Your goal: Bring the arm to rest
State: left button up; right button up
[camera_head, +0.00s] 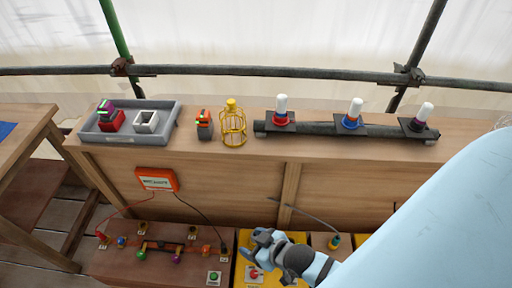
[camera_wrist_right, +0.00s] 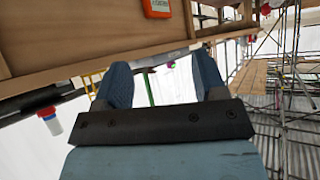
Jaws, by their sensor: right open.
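My right arm comes in from the right in the head view, a large light blue limb. Its right gripper (camera_head: 262,240) is above the low bench, in front of the workbench's front panel. In the right wrist view, the two blue-grey fingers of this gripper (camera_wrist_right: 160,72) stand apart with nothing held between them. My left gripper is in neither view.
The wooden workbench (camera_head: 230,170) carries a grey tray (camera_head: 165,120), a yellow cage (camera_head: 233,125) and a dark rail (camera_head: 310,129) with white-capped pieces. An orange meter (camera_head: 157,179) hangs on its front; wires run to the low bench (camera_head: 130,270). Scaffold poles stand behind.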

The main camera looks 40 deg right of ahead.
jog(key=shift+s+a, duration=0.15)
jog(key=shift+s, duration=0.55)
